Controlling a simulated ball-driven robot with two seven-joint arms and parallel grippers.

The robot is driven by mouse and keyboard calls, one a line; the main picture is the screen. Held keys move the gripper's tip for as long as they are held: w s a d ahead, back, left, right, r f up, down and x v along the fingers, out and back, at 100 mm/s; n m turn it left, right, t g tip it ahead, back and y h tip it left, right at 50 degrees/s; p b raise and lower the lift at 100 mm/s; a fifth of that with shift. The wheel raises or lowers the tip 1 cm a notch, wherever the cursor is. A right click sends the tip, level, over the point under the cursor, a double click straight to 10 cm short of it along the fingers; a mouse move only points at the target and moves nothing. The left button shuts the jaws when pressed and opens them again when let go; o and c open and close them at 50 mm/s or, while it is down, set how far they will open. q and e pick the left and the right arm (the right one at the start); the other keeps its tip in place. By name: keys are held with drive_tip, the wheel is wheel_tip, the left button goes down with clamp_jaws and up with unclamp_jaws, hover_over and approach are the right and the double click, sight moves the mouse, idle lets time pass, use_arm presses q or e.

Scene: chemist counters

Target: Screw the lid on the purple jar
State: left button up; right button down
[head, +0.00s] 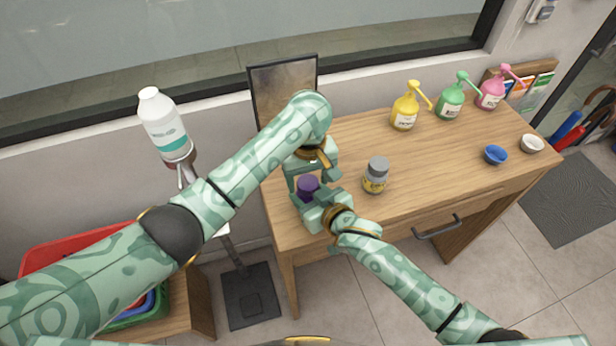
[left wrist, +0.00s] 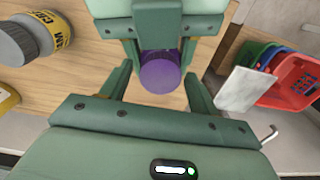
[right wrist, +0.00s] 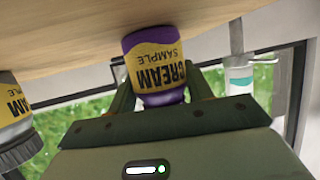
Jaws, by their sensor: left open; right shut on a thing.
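The purple jar (right wrist: 155,65) has a yellow "CREAM SAMPLE" label, upside down in the right wrist view. My right gripper (head: 318,207) is shut on it at the counter's near-left part; the jar shows between its fingers (right wrist: 163,90). In the head view its purple round top (head: 307,183) faces up, and it also shows in the left wrist view (left wrist: 160,73). I cannot tell whether this top is a separate lid or how tightly it sits. My left gripper (head: 308,168) is open above the jar, with its fingers (left wrist: 158,76) on either side of the purple top.
A grey-lidded jar (head: 376,176) stands just right of the grippers. Yellow (head: 405,112), green (head: 450,101) and pink (head: 491,93) pump bottles line the back. The counter's middle (head: 440,150) is clear.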

use_arm(q)
drive_tip(key=c, duration=1)
drive_tip(key=m, duration=0.6)
drive_tip(key=shift+m, duration=0.3)
drive_tip(key=o, duration=1.1)
drive_tip(key=shift+c, duration=0.2)
drive_tip(key=shift+r, duration=2.25)
drive_tip(key=shift+c, duration=0.3)
